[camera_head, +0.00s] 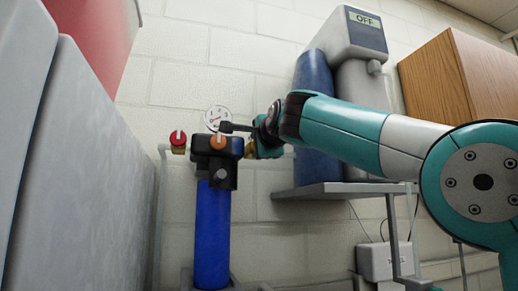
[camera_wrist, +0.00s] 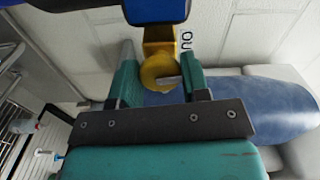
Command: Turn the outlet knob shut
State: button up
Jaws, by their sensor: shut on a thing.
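The filter unit has a black head (camera_head: 216,158) on an upright blue housing (camera_head: 212,232). My gripper (camera_head: 256,145) is at the right side of the head, over the outlet. In the wrist view a yellow brass outlet fitting (camera_wrist: 160,70) sits between the two fingers of my gripper (camera_wrist: 158,64). The fingers are shut on the outlet knob there; its shape and turn angle are mostly hidden. A bit of "OU" lettering shows beside the right finger.
A red knob (camera_head: 178,139) is on the left side of the head, and an orange knob (camera_head: 218,141) is on its front. A round dial gauge (camera_head: 217,118) stands above. A blue tank (camera_head: 313,90) stands behind my arm on a grey shelf (camera_head: 330,189). Grey panels stand at the left.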

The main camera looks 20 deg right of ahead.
jog(key=shift+m, duration=0.5)
jog(key=o, duration=0.9)
jog(key=shift+s, duration=0.1)
jog(key=s+b, duration=0.6)
jog(key=s, duration=1.1)
jog(key=shift+s, duration=0.1)
